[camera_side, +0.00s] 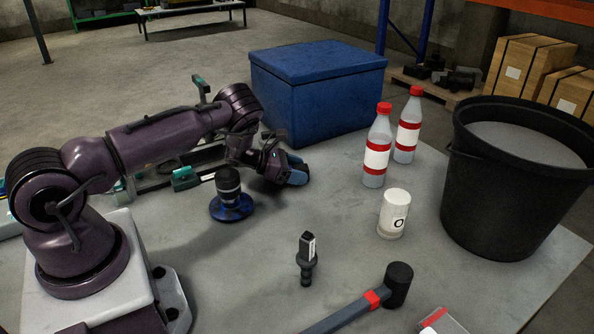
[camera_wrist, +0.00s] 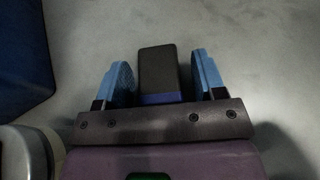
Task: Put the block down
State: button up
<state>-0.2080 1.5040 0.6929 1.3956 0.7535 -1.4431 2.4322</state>
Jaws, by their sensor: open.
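A dark block (camera_wrist: 158,72) with a blue lower edge stands between the two blue fingers of my gripper (camera_wrist: 161,62) in the wrist view. The fingers are open, with a narrow gap on each side of the block. In the side view my gripper (camera_side: 297,172) is low over the grey table, in front of the blue box. The block cannot be made out there, hidden by the gripper. Whether the block's underside touches the table is not clear.
A blue box (camera_side: 318,92) stands behind my gripper. Two red-capped bottles (camera_side: 376,158) (camera_side: 407,138), a white jar (camera_side: 393,214) and a black bucket (camera_side: 505,195) stand to the right. A blue-based dark part (camera_side: 230,205), a small tool (camera_side: 307,262) and a hammer (camera_side: 397,285) are nearer.

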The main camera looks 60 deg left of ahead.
jog(key=v, duration=1.1)
jog(key=shift+s+a+r, duration=0.1)
jog(key=shift+s+r, duration=0.1)
jog(key=shift+s, duration=0.05)
jog(key=w+d+r+n+y, duration=0.1)
jog(key=w+r+n+y, duration=0.3)
jog(key=r+n, duration=0.7)
jog(key=w+d+r+n+y, duration=0.1)
jog(key=w+r+n+y, duration=0.1)
jog(key=r+n+y, duration=0.7)
jog(key=s+d+r+n+g+h, duration=0.3)
jog(key=s+d+r+n+h, duration=0.2)
jog(key=s+d+r+n, duration=0.7)
jog(key=s+d+f+n+g+h, duration=0.2)
jog(key=s+d+n, duration=0.6)
jog(key=s+d, duration=0.4)
jog(key=shift+s+n+g+h, duration=0.3)
jog(key=shift+s+g+h, duration=0.1)
jog(key=shift+s+g, duration=0.45)
